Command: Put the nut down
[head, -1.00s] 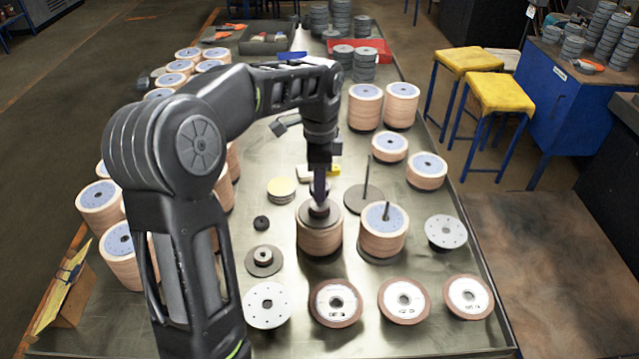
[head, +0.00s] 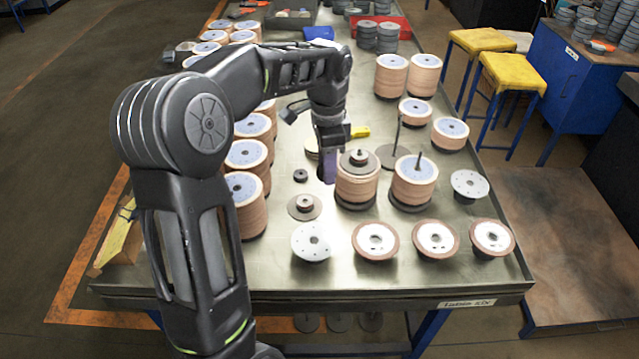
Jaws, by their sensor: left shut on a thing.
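My left gripper (head: 329,170) points down just left of the middle stack of discs (head: 356,190). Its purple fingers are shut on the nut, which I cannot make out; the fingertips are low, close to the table. The middle stack has a grey flange (head: 348,162) on top with a short spindle tip showing. A small black nut (head: 300,176) lies on the table left of the gripper. A flange with a hub (head: 304,207) lies nearer. My right gripper is not in view.
Another disc stack (head: 414,182) with a spindle stands to the right, with a flange and upright rod (head: 396,150) behind. Several flat discs line the front of the table (head: 400,285). Tall stacks (head: 246,205) stand at the left. Bare tabletop shows around the small nut.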

